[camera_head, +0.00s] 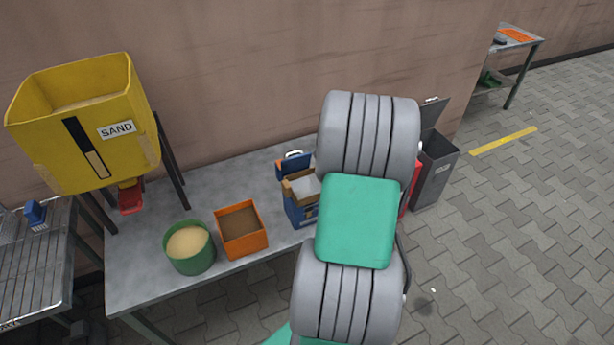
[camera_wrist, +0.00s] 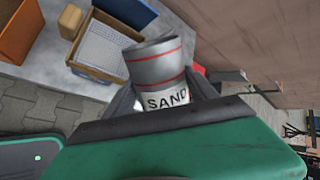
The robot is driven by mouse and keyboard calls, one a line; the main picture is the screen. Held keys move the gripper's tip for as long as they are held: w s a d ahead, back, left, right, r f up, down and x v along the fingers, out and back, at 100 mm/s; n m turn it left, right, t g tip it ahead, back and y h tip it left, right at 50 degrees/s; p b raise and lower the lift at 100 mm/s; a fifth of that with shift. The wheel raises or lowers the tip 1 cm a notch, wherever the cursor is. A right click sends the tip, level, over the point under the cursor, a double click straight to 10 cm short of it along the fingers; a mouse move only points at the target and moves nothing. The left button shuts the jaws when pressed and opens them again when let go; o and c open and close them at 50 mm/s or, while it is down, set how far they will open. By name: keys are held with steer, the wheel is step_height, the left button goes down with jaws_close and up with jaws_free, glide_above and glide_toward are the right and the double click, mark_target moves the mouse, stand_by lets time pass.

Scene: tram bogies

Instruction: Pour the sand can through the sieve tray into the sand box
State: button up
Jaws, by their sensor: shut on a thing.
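The sand can (camera_wrist: 155,62) is a grey cylinder with red bands and a SAND label. My gripper (camera_wrist: 163,100) is shut on it in the wrist view. The sieve tray (camera_head: 289,185), wood-framed with a pale mesh, sits on an open blue box (camera_head: 294,210), which seems to be the sand box. My arm hides the can and gripper in the head view. I cannot tell the can's tilt or its height above the tray.
The grey table (camera_head: 140,240) also bears an orange box (camera_head: 242,243) and a green tub of sand (camera_head: 190,262). A yellow SAND hopper (camera_head: 100,160) stands at the left. A grey bin (camera_head: 436,175) is right, and a red object (camera_head: 412,185) is partly hidden behind my arm.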

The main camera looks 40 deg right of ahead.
steer(key=shift+r, duration=0.15)
steer(key=shift+w+a+r+n+g+h+p, duration=0.25)
steer(key=shift+w+a+g, duration=0.1)
steer(key=shift+w, duration=0.15)
steer(key=shift+w+a+r+n+g+h+p, duration=0.15)
steer(key=shift+w+a+r+g+p, duration=0.1)
steer(key=shift+w+g, duration=0.15)
stand_by(2.0)
steer(key=shift+w+r+n+g, duration=0.25)
steer(key=shift+r+n+g, duration=0.05)
steer(key=shift+g, duration=0.15)
stand_by(1.4)
